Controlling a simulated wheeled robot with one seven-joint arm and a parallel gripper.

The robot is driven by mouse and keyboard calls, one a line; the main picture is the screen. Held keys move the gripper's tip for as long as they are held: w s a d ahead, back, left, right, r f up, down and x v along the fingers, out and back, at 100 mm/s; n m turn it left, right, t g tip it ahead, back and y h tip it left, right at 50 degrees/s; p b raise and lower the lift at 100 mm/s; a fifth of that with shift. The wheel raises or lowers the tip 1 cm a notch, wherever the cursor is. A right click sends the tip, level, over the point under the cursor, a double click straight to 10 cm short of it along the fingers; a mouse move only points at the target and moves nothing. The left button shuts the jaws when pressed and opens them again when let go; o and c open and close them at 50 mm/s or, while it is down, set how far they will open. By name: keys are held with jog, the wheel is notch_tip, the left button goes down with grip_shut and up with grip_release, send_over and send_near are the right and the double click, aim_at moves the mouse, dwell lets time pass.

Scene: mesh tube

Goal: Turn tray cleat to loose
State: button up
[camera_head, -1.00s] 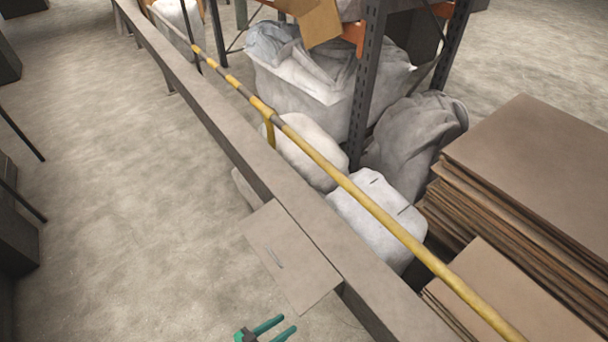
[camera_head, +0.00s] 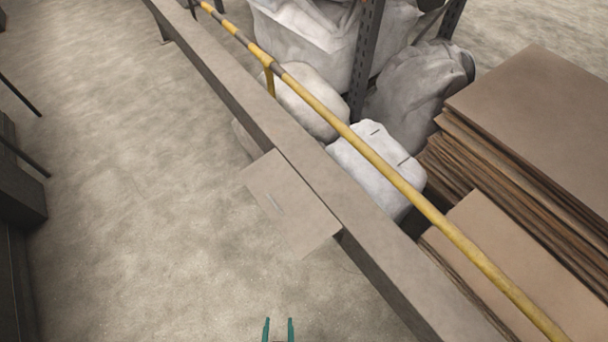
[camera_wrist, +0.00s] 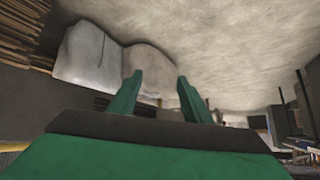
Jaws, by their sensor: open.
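A flat tan tray panel (camera_head: 290,215) juts out from the side of the long beam in the head view. My gripper (camera_head: 279,325) shows as two green fingers at the bottom edge of the head view. It is open and empty, below and apart from the panel. In the wrist view my gripper (camera_wrist: 155,95) also has its two green fingers spread with nothing between them. I cannot make out the cleat in the wrist view.
The long beam (camera_head: 235,115) runs diagonally, with a yellow rail (camera_head: 400,180) along it. White sacks (camera_head: 375,165) and stacked brown boards (camera_head: 540,110) stand behind the rail. Open floor (camera_head: 140,200) lies to the left. Dark objects stand at the left edge.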

jog(key=d+r+t, duration=0.3)
jog(key=d+r, duration=0.1)
jog(key=r, duration=0.9)
jog(key=s+d+r+t, duration=0.1)
jog(key=d+r+t, duration=0.2)
jog(key=r, duration=1)
jog(key=shift+d+n+h, duration=0.3)
jog(key=shift+d, duration=0.1)
jog(key=shift+s, duration=0.1)
